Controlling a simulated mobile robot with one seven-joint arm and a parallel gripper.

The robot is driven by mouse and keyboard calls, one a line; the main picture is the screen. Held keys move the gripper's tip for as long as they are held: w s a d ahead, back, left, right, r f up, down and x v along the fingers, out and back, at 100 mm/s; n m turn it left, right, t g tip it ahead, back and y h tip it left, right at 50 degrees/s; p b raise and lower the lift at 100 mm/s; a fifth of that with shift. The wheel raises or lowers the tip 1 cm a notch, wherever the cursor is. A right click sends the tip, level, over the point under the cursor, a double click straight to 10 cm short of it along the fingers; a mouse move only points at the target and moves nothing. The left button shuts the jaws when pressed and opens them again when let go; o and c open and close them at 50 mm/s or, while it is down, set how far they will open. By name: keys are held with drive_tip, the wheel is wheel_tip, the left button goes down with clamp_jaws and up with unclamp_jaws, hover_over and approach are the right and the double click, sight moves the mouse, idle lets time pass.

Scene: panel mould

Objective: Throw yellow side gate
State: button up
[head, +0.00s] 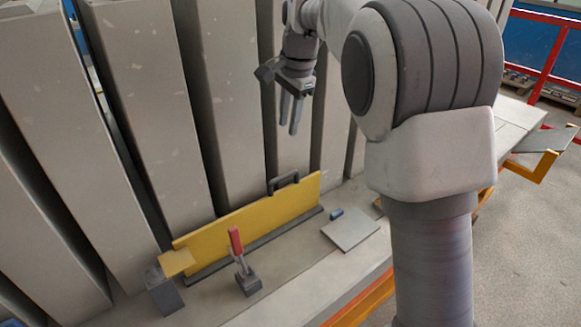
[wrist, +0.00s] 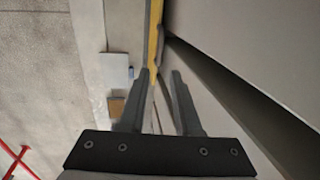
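The yellow side gate (head: 245,226) stands upright along the ledge, in front of the grey panels. A dark handle (head: 284,182) sits on its top edge. A toggle clamp with a red grip (head: 236,242) stands in front of the gate. My gripper (head: 292,130) is open and empty, above and behind the handle, apart from the gate. In the wrist view my gripper (wrist: 160,75) points down with its fingers apart, and the yellow gate (wrist: 153,40) shows as a narrow strip beyond the fingertips.
Tall grey panels (head: 150,100) lean behind the gate. A flat grey plate (head: 350,229) and a small blue item (head: 336,213) lie on the ledge at the right. A dark block (head: 163,290) stands at the gate's left end. A red railing (head: 555,60) is at the far right.

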sight(281, 177)
drive_tip(key=w+f, duration=0.1)
drive_tip(key=f, duration=0.4)
drive_tip(key=w+a+f, duration=0.1)
drive_tip(key=f, duration=0.5)
drive_tip(key=w+a+f+b, duration=0.1)
drive_tip(key=f, duration=0.5)
drive_tip(key=shift+f, duration=0.15)
clamp_jaws()
idle(0.8)
